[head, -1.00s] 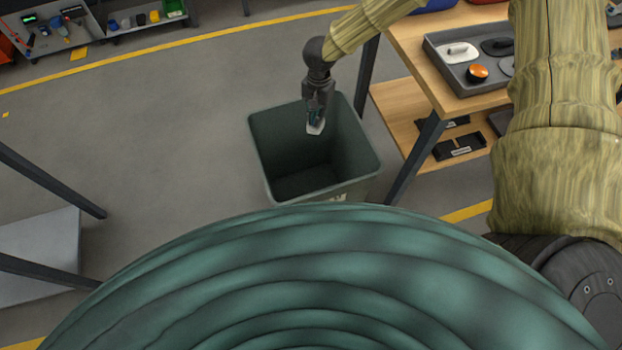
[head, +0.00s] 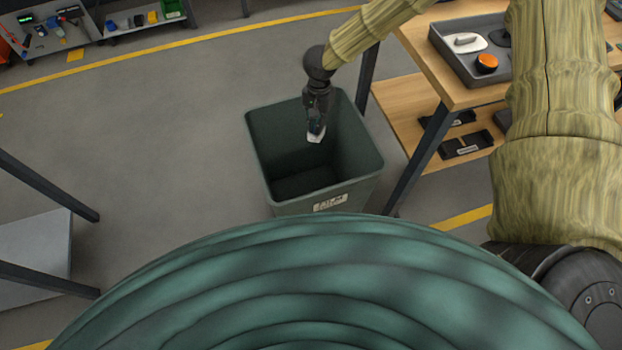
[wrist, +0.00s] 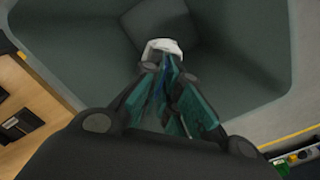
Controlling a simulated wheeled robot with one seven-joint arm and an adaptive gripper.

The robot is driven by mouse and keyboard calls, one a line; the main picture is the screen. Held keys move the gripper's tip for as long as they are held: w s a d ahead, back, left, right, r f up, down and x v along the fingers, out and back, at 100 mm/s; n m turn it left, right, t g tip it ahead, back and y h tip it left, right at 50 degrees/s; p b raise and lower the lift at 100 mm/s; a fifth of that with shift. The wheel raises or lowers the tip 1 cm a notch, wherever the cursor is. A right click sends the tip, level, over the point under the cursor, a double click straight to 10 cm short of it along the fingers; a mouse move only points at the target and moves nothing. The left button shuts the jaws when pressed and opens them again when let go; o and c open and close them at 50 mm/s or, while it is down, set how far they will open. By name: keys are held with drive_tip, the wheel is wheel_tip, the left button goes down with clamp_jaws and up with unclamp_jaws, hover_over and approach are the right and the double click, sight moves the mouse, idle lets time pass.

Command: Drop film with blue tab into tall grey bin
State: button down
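The tall grey bin (head: 262,150) stands on the floor with its mouth open upward and a white label on its front. My gripper (head: 316,126) points down over the bin's mouth. It is shut on a small pale piece (head: 316,136), which I take for the film. In the wrist view the whitish film (wrist: 163,47) sticks out beyond my gripper's fingertips (wrist: 168,70), with the bin's dark interior (wrist: 100,30) below it. A bit of blue shows between the fingers; I cannot tell whether it is the tab.
A wooden workbench (head: 460,93) stands right of the bin, with a grey tray (head: 440,42) holding an orange-topped item and a white item. A grey shelf (head: 35,255) is at the left. The floor left of the bin is clear.

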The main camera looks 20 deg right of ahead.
drive_tip(key=c, duration=1.6)
unclamp_jaws()
drive_tip(key=shift+o, duration=0.2)
drive_tip(key=shift+r, duration=0.15)
wheel_tip(320, 180, up, 12)
drive_tip(key=shift+w+d, duration=0.25)
drive_tip(key=s+d+f+n+t+h+p, duration=0.2)
drive_tip(key=s+d+f+n+h+p, duration=0.15)
drive_tip(key=s+f, duration=1.15)
drive_tip(key=s+f+n+g+y+p, duration=0.1)
drive_tip(key=s+n+y+p, duration=0.1)
drive_tip(key=s, duration=2)
drive_tip(key=n+y, duration=0.1)
drive_tip(key=n, duration=0.1)
drive_tip(key=shift+a+f+n+g+p, duration=0.2)
drive_tip(key=shift+a+n+g+p, duration=0.1)
drive_tip(key=shift+n+p, duration=0.1)
